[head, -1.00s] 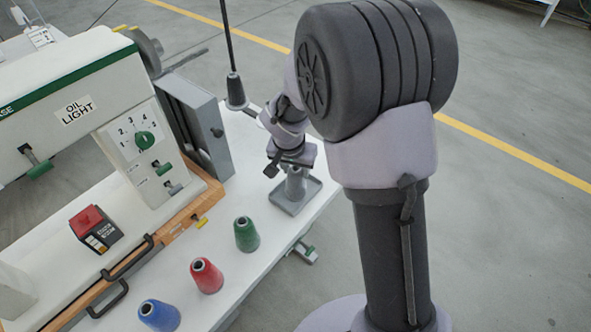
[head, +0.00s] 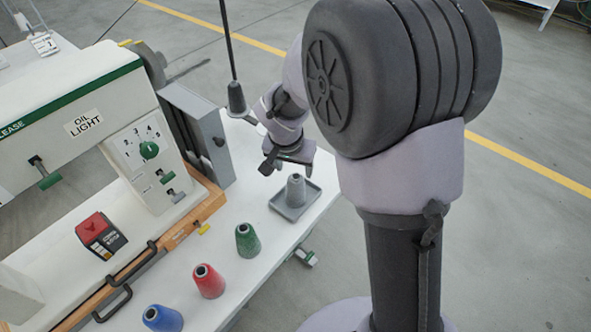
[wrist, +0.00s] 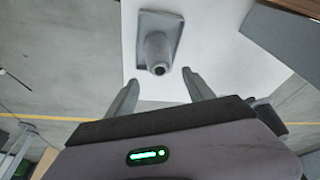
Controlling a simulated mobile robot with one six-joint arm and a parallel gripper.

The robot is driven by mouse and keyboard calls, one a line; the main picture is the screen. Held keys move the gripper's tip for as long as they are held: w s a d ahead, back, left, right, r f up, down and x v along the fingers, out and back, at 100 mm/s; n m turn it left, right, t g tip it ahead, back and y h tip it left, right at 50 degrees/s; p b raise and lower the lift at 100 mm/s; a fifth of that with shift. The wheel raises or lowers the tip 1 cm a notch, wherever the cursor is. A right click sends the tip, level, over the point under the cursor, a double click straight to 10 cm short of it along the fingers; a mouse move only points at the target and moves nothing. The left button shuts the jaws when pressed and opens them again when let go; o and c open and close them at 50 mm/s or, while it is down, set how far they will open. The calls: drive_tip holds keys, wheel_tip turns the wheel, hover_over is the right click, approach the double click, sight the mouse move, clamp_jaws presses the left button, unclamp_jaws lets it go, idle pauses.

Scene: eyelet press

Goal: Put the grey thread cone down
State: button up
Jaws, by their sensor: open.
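The grey thread cone (head: 295,191) stands upright in a shallow grey tray (head: 312,204) near the table's right edge. In the wrist view the cone (wrist: 157,52) stands in the tray (wrist: 171,22) beyond the fingertips. My gripper (head: 287,160) is above and slightly behind the cone, clear of it. In the wrist view my gripper (wrist: 161,78) has its two fingers spread wide with nothing between them.
Green (head: 247,241), red (head: 208,281) and blue (head: 162,318) cones stand in a row on the white table. A thin dark pole (head: 229,50) rises close to my gripper. The machine (head: 120,140) fills the left side.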

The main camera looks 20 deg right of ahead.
drive_tip(key=s+r+y+p, duration=0.1)
drive_tip(key=s+r, duration=0.7)
drive_tip(key=r, duration=0.6)
drive_tip(key=s+a+r+n+t+y, duration=0.1)
drive_tip(key=s+r, duration=0.1)
drive_tip(key=s, duration=0.6)
drive_tip(key=s+a+r+t+y, duration=0.1)
drive_tip(key=s+a+r, duration=0.1)
drive_tip(key=s, duration=0.5)
drive_tip(key=shift+s+r+n+t+y, duration=0.35)
drive_tip(key=shift+r+n+t+y, duration=0.05)
drive_tip(key=shift+r, duration=0.15)
